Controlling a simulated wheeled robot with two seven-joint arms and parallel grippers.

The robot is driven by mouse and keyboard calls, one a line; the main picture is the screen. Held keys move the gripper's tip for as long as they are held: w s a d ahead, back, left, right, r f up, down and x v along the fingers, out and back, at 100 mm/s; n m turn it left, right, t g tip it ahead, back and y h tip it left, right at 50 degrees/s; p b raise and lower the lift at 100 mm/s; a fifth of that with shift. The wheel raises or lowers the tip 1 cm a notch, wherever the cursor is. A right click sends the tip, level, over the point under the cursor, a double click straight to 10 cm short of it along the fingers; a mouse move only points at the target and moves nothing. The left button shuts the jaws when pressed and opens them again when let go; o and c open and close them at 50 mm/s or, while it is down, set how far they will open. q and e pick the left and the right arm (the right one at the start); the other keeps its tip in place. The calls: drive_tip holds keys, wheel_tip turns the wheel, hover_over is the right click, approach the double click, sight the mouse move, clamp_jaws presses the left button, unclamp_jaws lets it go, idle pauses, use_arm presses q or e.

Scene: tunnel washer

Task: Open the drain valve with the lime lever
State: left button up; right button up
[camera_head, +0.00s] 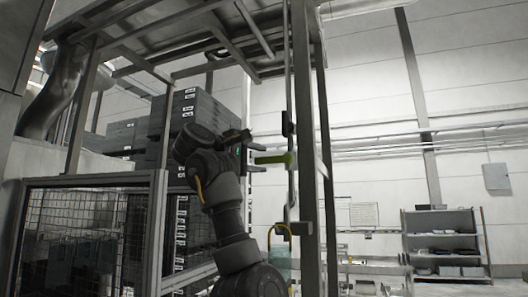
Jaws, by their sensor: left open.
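The lime lever (274,159) is a short green bar. It lies roughly level, with its right end near an upright metal pipe and post. My left gripper (258,158) is open, with one finger above and one below the level of the lever. The lever's left end shows at or just inside the gap between the fingertips. I cannot tell whether they touch or how they compare in depth. The valve body is hard to make out behind the lever. My right gripper is not in view.
A grey metal post (328,180) stands just right of the lever. Stacked grey crates (190,115) are behind my arm at left. A mesh fence (85,220) fills the lower left. A shelf rack (440,240) stands far right, with open room before the wall.

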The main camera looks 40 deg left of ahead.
sight(262, 160)
use_arm(q)
drive_tip(key=w, duration=0.1)
drive_tip(key=w+p, duration=0.1)
drive_tip(key=shift+w+a+r, duration=0.1)
drive_tip(key=shift+w+a, duration=0.1)
drive_tip(key=shift+w, duration=0.15)
drive_tip(key=shift+w+a+p, duration=0.1)
drive_tip(key=shift+a+p, duration=0.1)
drive_tip(key=shift+p, duration=0.1)
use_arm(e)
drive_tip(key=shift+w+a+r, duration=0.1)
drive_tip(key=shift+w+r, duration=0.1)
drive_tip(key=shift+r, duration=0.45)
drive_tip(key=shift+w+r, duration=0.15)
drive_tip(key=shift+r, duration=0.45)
use_arm(q)
drive_tip(key=shift+d, duration=0.15)
drive_tip(key=shift+w+d, duration=0.1)
drive_tip(key=shift+w, duration=0.05)
drive_tip(key=shift+c, duration=0.8)
clamp_jaws()
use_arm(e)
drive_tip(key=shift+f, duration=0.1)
